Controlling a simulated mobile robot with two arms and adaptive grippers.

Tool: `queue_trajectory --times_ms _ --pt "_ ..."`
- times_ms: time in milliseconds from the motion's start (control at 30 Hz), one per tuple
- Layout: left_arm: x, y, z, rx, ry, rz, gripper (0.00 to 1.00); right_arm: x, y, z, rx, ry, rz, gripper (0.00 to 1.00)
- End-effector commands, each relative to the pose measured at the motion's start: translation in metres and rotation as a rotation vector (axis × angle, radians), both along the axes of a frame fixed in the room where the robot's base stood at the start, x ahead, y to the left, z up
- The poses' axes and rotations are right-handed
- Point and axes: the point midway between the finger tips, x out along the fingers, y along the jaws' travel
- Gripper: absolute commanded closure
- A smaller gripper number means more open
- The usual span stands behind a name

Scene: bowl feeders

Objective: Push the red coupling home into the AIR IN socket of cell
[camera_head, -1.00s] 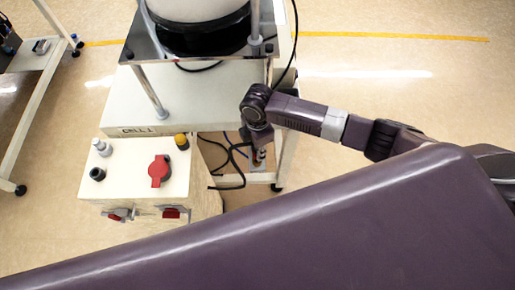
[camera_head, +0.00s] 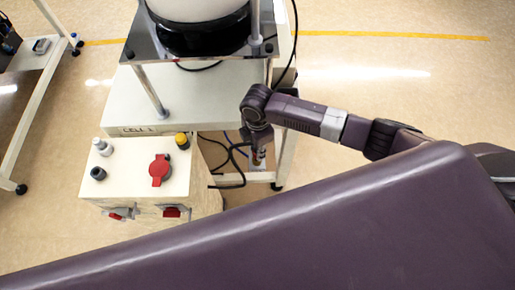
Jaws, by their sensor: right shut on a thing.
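My right gripper (camera_head: 258,146) points down beside the leg of the bench marked CELL 1, at its lower right. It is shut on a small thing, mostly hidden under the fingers. A small reddish bit, which looks like the red coupling (camera_head: 258,155), shows at the fingertips. The AIR IN socket cannot be made out; I cannot tell whether the coupling touches it. My left gripper is not in view.
A cream control box (camera_head: 140,170) with a red rotary switch (camera_head: 159,170) stands left of the gripper. Black cables (camera_head: 232,160) loop between box and gripper. The bench (camera_head: 185,100) carries a bowl feeder (camera_head: 200,30). Open floor lies to the right.

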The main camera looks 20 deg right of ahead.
Motion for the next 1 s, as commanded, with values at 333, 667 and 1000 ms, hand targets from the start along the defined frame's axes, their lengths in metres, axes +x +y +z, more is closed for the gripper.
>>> queue_trajectory --times_ms 333,667,1000 --pt "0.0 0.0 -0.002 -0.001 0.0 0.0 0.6 0.0 0.0 -0.004 0.001 0.0 0.0 1.0" --pt "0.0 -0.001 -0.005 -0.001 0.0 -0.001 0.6 0.0 0.0 -0.009 0.001 0.0 0.0 1.0" --pt "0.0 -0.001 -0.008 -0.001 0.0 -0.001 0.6 0.0 0.0 -0.015 0.001 0.0 0.0 1.0"
